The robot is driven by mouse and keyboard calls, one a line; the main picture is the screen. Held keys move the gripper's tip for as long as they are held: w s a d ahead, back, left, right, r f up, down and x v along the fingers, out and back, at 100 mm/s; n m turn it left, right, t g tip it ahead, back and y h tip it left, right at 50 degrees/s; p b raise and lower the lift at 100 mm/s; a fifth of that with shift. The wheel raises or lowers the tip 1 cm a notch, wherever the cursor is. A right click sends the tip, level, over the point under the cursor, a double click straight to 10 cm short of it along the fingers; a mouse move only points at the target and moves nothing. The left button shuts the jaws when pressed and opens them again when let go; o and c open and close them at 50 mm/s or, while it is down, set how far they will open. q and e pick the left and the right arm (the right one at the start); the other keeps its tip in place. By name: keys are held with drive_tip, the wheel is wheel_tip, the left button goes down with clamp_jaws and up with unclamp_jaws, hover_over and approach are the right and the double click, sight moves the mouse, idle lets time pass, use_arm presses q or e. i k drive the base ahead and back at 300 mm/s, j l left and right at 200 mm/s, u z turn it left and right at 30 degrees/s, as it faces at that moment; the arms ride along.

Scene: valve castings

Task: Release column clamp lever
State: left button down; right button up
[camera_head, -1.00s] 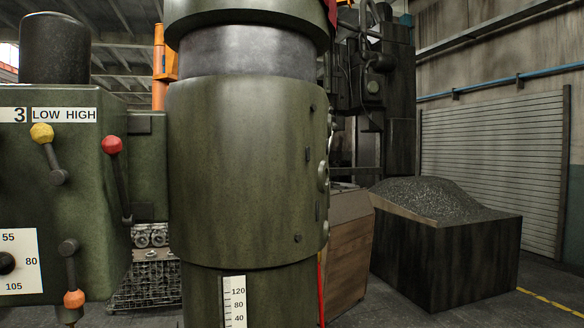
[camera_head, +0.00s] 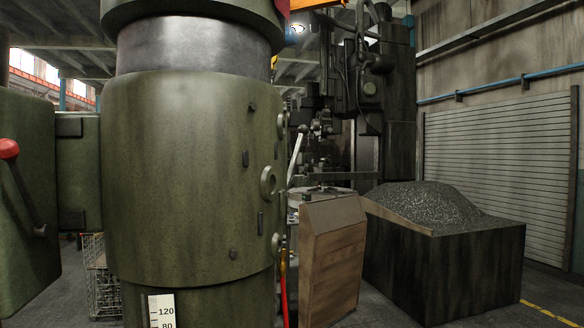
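The large green column sleeve (camera_head: 185,180) fills the left half of the view, with a bare grey metal band (camera_head: 195,45) above it. Round bosses (camera_head: 268,184) sit along its right side. A slim pale lever (camera_head: 296,156) stands tilted just past the sleeve's right edge, its top leaning right. Its lower end is hidden, so I cannot tell whether it joins the column. A dark lever with a red knob (camera_head: 9,149) is on the green housing at the far left, partly cut off. Neither of my grippers is in view.
A wooden cabinet (camera_head: 333,255) stands right of the column, with a red hose (camera_head: 284,295) between them. A dark bin (camera_head: 445,270) heaped with metal chips stands farther right. A wire basket (camera_head: 98,285) is behind at left. Grey floor is open at lower right.

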sight(303, 130)
drive_tip(key=i+l, duration=0.2)
drive_tip(key=l, duration=0.15)
drive_tip(key=i+l, duration=0.2)
drive_tip(key=l, duration=0.15)
drive_tip(key=i+l, duration=0.15)
drive_tip(key=l, duration=0.2)
drive_tip(key=i+l, duration=0.6)
drive_tip(key=i, duration=0.15)
drive_tip(key=i+l, duration=0.8)
drive_tip(key=i, duration=0.25)
drive_tip(key=i+j, duration=0.35)
drive_tip(key=i+j+z, duration=0.1)
drive_tip(key=i+j, duration=0.2)
drive_tip(key=j, duration=0.2)
